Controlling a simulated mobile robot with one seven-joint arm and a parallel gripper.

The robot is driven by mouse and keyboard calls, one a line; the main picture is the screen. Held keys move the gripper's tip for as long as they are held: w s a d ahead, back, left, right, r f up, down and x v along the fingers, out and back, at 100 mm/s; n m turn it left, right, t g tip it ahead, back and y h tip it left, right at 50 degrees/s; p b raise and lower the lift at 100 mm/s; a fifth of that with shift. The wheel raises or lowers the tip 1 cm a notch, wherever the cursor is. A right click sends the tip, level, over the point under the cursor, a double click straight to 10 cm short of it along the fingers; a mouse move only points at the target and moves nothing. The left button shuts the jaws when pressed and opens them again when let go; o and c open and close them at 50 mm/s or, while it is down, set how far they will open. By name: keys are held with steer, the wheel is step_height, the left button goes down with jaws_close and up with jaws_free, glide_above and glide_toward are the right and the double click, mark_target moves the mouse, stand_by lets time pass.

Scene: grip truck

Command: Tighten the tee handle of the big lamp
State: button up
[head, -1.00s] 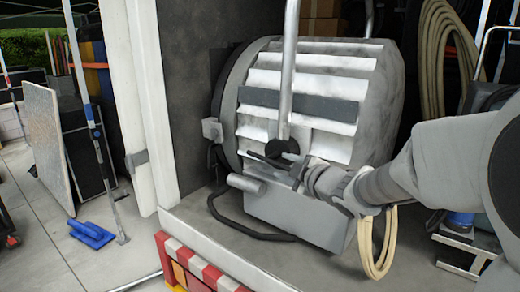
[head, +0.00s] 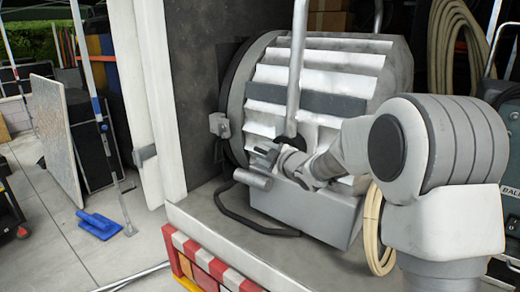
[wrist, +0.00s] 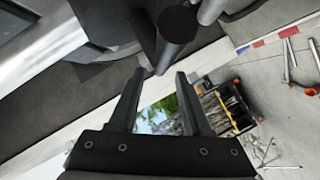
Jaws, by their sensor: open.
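The big lamp (head: 310,95) is a large grey drum with pale slats across its face, resting on the truck deck. A metal yoke arm (head: 298,70) runs down to a dark pivot at its side, now mostly behind my gripper (head: 262,158). In the wrist view a dark cylinder (wrist: 177,27), apparently the tee handle, stands just beyond my open fingers (wrist: 160,76). Its lower end lies close to the gap between the fingertips; contact cannot be told. In the head view the handle is hidden or too small to make out.
A grey stub tube (head: 253,180) sticks out below my gripper. A black cable (head: 250,227) lies on the deck. Coiled pale cable (head: 372,225) hangs at the lamp's right. The white door post (head: 155,100) and the red-and-white striped deck edge (head: 205,260) are at the left.

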mark_target(262, 152)
steer(key=shift+p+x, duration=0.3)
steer(key=shift+x, duration=1.75)
jaws_close()
